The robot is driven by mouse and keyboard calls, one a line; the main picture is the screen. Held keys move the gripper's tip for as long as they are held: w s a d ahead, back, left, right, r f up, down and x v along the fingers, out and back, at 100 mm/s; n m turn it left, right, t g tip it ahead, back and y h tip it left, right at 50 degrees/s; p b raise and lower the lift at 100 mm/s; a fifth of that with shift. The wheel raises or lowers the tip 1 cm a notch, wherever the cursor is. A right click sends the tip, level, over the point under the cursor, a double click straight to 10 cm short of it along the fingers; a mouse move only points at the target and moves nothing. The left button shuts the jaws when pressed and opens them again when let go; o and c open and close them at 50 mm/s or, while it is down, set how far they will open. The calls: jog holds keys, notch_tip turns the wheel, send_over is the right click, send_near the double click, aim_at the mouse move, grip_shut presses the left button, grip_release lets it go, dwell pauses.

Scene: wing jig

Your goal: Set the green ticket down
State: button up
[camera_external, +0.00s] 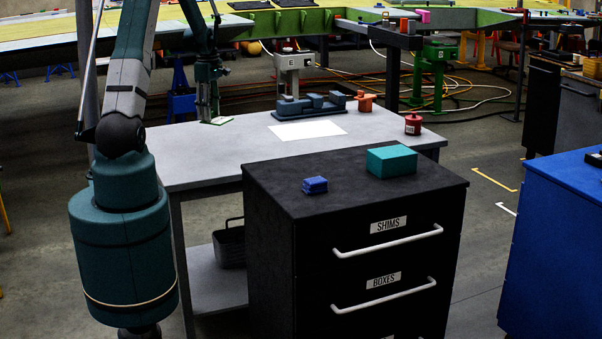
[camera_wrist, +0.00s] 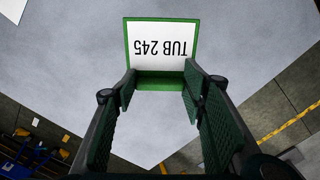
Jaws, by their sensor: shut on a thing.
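The green ticket (camera_wrist: 162,85) has a green border and a white face that reads "TUB 245", upside down in the wrist view. My gripper (camera_wrist: 160,95) is shut on its near green edge, with a finger on each side. In the external view my gripper (camera_external: 208,112) points down over the left back part of the grey table (camera_external: 205,155). The ticket (camera_external: 216,121) shows as a small pale green piece at its fingertips, at or just above the tabletop. I cannot tell whether it touches the table.
On the table are a white sheet (camera_external: 308,130), a blue-grey fixture (camera_external: 310,105), an orange part (camera_external: 364,102) and a red part (camera_external: 413,124). A black cabinet (camera_external: 350,190) in front carries a blue block (camera_external: 315,185) and a teal box (camera_external: 392,161). The tabletop left of the sheet is clear.

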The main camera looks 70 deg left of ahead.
jog(key=n, duration=0.1)
send_over(192, 145)
jog(key=shift+w+f, duration=0.1)
jog(key=shift+f, duration=0.3)
jog(key=shift+f+b, duration=0.55)
jog(key=shift+f, duration=2.6)
jog(key=shift+f, duration=0.1)
jog(key=shift+f, duration=1.75)
jog(key=shift+f+b, duration=0.15)
jog(key=shift+b, duration=0.2)
jog(key=o, duration=0.9)
jog(key=shift+r, duration=0.2)
